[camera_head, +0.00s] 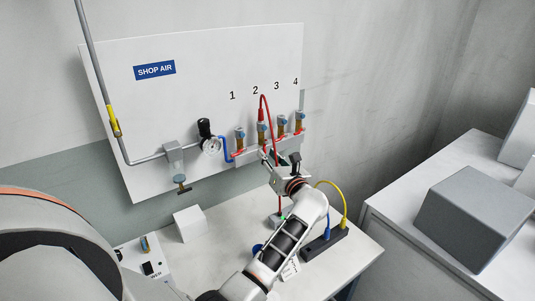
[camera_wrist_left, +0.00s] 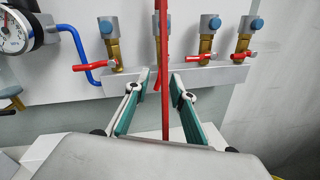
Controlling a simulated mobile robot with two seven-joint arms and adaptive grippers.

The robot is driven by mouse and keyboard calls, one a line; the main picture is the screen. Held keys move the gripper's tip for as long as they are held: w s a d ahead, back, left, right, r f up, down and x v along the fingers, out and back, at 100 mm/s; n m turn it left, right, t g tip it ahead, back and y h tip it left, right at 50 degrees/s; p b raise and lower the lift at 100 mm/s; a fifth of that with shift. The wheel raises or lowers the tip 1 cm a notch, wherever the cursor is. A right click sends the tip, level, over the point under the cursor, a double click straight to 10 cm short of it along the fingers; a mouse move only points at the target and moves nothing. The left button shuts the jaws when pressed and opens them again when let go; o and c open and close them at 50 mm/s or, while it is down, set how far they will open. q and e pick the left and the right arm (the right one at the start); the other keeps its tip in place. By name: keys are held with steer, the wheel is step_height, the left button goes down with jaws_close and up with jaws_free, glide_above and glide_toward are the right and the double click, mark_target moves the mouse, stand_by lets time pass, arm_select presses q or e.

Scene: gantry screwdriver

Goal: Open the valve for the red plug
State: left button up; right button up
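A white panel (camera_head: 190,100) carries several brass valves with red handles under the numbers 1 to 4. The red plug (camera_head: 261,115) sits on the outlet under number 2, and its red hose (camera_head: 270,108) loops over and hangs down in front. In the left wrist view the hose (camera_wrist_left: 165,110) runs between my fingers. Valve 2's red handle (camera_wrist_left: 157,80) points mostly down, partly behind the hose; the other handles lie roughly sideways. My left gripper (camera_head: 280,157) is open just below valve 2, its tips (camera_wrist_left: 162,78) either side of the handle and hose. Contact cannot be told.
A blue hose (camera_wrist_left: 80,50) runs from the pressure gauge (camera_head: 211,145) side to the manifold. Below are a white box (camera_head: 190,223) and a dark power strip (camera_head: 325,244) with blue and yellow cords. A grey box (camera_head: 476,214) stands on the right-hand cabinet.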

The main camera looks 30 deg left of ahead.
arm_select(q)
steer(key=shift+w+a, duration=0.25)
steer(key=shift+a, duration=0.15)
